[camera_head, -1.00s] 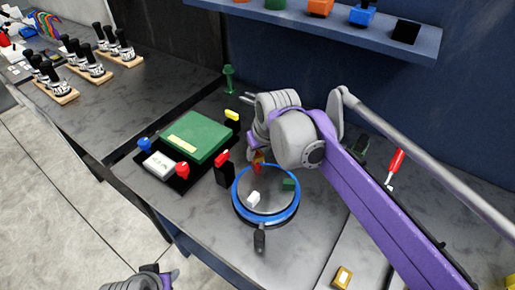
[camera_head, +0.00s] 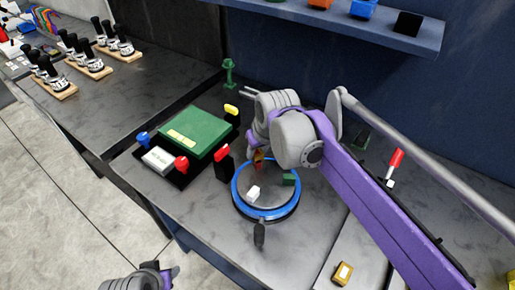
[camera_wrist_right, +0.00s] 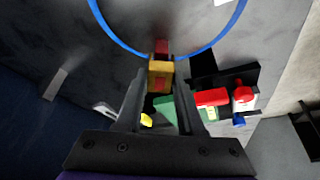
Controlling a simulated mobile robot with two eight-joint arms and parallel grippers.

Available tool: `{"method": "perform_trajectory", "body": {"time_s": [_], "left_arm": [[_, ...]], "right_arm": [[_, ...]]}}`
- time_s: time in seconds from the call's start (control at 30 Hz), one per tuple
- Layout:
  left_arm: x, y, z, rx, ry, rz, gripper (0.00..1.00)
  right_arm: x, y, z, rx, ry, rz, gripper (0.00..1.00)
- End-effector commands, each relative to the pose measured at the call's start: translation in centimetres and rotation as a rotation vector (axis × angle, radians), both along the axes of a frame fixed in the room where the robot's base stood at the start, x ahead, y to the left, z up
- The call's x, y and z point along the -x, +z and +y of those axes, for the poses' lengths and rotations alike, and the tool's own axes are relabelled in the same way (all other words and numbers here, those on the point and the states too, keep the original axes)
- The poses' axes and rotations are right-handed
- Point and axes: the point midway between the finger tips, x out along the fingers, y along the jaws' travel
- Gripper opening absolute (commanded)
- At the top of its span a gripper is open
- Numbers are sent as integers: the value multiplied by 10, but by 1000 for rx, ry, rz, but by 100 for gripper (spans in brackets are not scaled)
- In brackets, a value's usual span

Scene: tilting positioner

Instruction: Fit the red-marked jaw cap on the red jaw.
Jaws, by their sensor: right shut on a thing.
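The round positioner (camera_head: 238,204) has a blue rim and a grey disc, with a white jaw (camera_head: 253,192) and a green jaw (camera_head: 289,180) on it. The red jaw (camera_wrist_right: 161,46) stands near the rim in the right wrist view. My right gripper (camera_wrist_right: 159,84) is shut on the yellow jaw cap with a red mark (camera_wrist_right: 160,67). The cap is right at the red jaw; I cannot tell whether it is seated. In the head view my right gripper (camera_head: 259,152) partly hides both. My left gripper (camera_head: 165,274) is at the bottom left edge, its fingers unclear.
A yellow cap with a white mark (camera_head: 343,273) lies at the front right. A green box (camera_head: 196,134) in a black tray, with red, blue and yellow-topped pieces around it, is left of the positioner. A black handle (camera_head: 259,235) sticks out at the front. A shelf (camera_head: 340,27) hangs behind.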

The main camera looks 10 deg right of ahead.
Motion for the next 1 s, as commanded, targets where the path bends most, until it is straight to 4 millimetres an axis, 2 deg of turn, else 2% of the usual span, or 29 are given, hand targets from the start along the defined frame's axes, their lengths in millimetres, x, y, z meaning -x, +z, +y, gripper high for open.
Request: {"method": "perform_trajectory", "body": {"time_s": [0.43,0.47,0.6,0.63,0.83,1.0], "left_arm": [[2,-11,0,0,0,4,50],[2,-10,0,0,0,4,50],[2,-10,0,0,0,4,50],[2,-10,0,0,0,4,50],[2,-10,0,0,0,4,50],[2,-10,0,0,0,4,50]], "right_arm": [[0,-19,0,0,0,0,0],[0,-18,0,0,0,0,42],[0,-17,0,0,0,0,68],[0,-17,0,0,0,0,72],[0,-17,0,0,0,0,72],[0,-17,0,0,0,0,100]]}}
